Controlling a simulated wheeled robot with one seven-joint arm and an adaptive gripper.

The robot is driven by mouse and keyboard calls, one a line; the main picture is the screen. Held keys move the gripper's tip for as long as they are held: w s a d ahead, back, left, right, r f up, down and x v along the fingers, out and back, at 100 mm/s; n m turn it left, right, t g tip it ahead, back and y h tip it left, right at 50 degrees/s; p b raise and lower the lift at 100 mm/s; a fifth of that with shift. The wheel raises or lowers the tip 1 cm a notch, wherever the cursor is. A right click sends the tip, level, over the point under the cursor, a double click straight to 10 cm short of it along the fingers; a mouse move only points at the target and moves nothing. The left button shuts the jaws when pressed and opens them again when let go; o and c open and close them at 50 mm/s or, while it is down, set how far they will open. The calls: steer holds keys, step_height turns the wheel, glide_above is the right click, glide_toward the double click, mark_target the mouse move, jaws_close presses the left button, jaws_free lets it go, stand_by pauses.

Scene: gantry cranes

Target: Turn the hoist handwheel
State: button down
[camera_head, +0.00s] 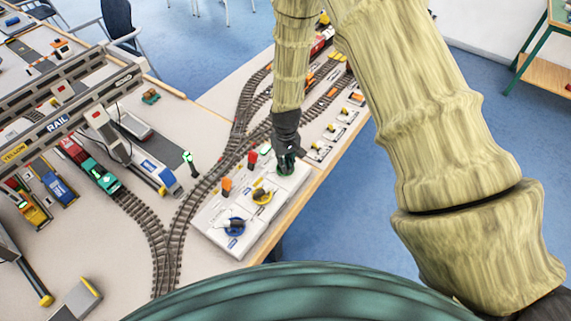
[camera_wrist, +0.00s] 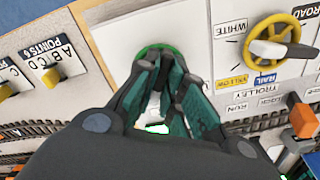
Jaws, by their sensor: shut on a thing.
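The hoist handwheel, which I take to be the green wheel (camera_head: 286,171) at the far end of the white control panel (camera_head: 211,226), is mostly covered by my gripper (camera_head: 287,156). In the wrist view its green rim (camera_wrist: 152,48) shows behind the fingertips. My gripper (camera_wrist: 164,62) points down at the panel with its fingers close together, shut on the middle of this wheel. The wheel's grip and its label are hidden by the fingers, so its turned angle cannot be told.
A yellow handwheel (camera_head: 262,196) and a blue handwheel (camera_head: 235,227) sit beside it on the panel. Train track (camera_head: 182,213) and model cranes lie left.

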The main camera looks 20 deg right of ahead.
steer(key=n+b, duration=0.1)
steer(key=n, duration=0.5)
steer(key=shift+d, duration=0.15)
steer(key=shift+n, duration=0.3)
steer(key=c, duration=1.5)
jaws_free()
step_height(320, 180, up, 12)
steer(key=shift+r, duration=0.1)
